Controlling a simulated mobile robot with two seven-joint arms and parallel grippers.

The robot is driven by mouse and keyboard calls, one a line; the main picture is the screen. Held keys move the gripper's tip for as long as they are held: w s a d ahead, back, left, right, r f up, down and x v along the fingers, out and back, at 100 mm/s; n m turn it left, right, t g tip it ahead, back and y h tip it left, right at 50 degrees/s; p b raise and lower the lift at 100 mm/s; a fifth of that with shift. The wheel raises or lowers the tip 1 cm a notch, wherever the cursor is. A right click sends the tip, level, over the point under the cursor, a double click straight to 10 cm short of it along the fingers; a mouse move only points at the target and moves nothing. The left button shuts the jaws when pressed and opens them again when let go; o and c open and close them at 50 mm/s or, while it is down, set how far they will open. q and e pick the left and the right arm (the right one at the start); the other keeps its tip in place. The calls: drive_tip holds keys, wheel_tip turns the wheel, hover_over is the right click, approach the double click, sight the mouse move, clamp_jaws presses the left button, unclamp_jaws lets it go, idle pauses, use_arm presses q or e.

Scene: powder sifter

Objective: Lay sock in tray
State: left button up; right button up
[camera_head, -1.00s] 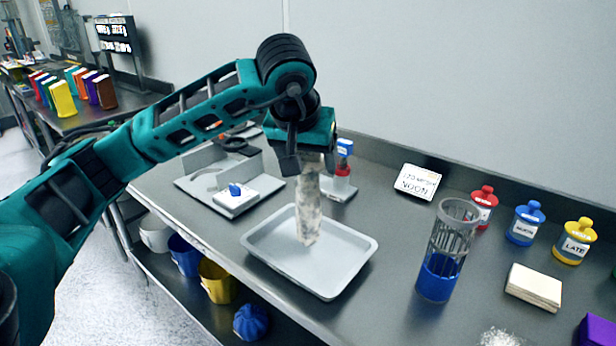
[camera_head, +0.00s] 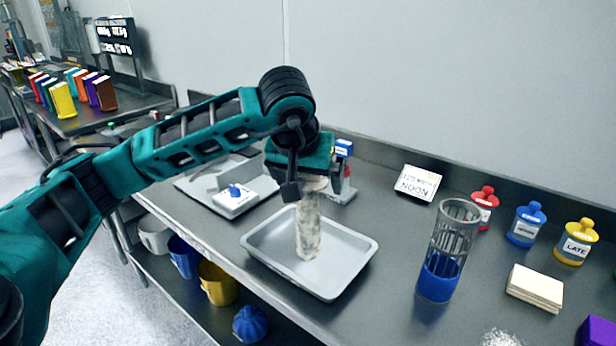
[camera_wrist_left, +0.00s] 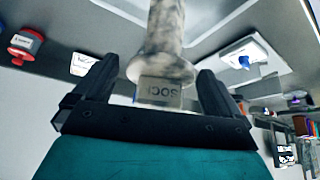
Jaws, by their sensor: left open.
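The sock (camera_head: 308,228), pale with grey mottling, hangs upright beneath my left gripper (camera_head: 308,188), over the inside of the grey tray (camera_head: 262,252). Its lower end appears to meet the tray floor, but I cannot be sure of contact. In the left wrist view the sock (camera_wrist_left: 165,45) carries a label reading "SOC" and sits between the fingers of my left gripper (camera_wrist_left: 158,75). The fingers stand apart, with gaps on both sides of the sock. My right gripper is not in view.
A mesh cylinder with blue base (camera_head: 437,278) stands right of the tray, near a stack of pale cards (camera_head: 534,288). Red (camera_head: 484,205), blue (camera_head: 526,223) and yellow (camera_head: 575,242) jars stand behind. A grey stand (camera_head: 225,170) lies behind left. Bare counter separates tray and cylinder.

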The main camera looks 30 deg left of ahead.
use_arm(q)
drive_tip(key=shift+r, duration=0.1)
drive_tip(key=shift+r, duration=0.25)
drive_tip(key=p+v, duration=0.1)
drive_tip(key=v, duration=1)
drive_tip(key=shift+s+r, duration=0.2)
drive_tip(key=shift+r, duration=0.05)
drive_tip(key=shift+d, duration=0.1)
